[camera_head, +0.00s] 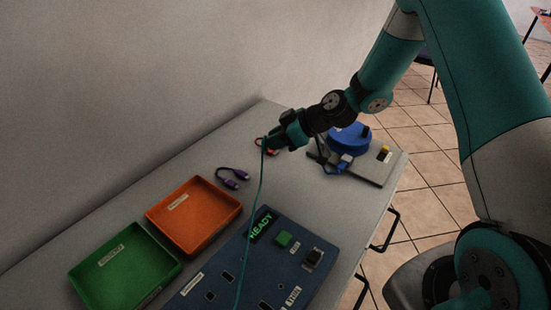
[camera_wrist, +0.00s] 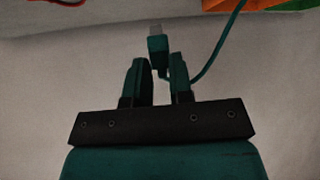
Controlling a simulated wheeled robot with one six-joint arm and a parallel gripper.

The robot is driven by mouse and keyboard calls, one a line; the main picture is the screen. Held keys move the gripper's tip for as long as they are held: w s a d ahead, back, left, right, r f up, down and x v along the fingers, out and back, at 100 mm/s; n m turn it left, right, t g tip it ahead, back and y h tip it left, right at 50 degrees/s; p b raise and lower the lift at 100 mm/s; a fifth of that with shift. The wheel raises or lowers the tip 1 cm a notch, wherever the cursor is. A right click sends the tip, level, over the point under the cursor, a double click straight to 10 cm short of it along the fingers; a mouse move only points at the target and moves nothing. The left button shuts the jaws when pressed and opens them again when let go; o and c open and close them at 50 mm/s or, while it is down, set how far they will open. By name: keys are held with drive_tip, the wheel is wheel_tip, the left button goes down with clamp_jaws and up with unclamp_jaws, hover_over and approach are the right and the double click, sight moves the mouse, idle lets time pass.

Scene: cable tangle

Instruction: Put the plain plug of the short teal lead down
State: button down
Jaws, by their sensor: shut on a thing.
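My gripper (camera_head: 272,142) is above the far part of the table, shut on the teal plug (camera_wrist: 157,43). In the wrist view my gripper (camera_wrist: 159,66) has the plug at its fingertips, with the pale metal end pointing away from the fingers. The short teal lead (camera_head: 259,195) hangs from the gripper, passing in front of the dark blue panel (camera_head: 233,265) and out of the bottom of the head view. In the wrist view the lead (camera_wrist: 216,55) curves off to the upper right. Its other end is not in view.
An orange tray (camera_head: 209,239) and a green tray (camera_head: 148,286) stand on the left. A purple lead (camera_head: 232,175) lies behind the orange tray. A red lead (camera_head: 259,152) lies partly hidden behind my gripper. A blue round fixture (camera_head: 349,137) stands on a grey board at right.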

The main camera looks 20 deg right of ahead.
wheel_tip(320, 180, down, 7)
drive_tip(key=shift+f+p, duration=0.2)
drive_tip(key=shift+p, duration=0.1)
drive_tip(key=c, duration=1)
unclamp_jaws()
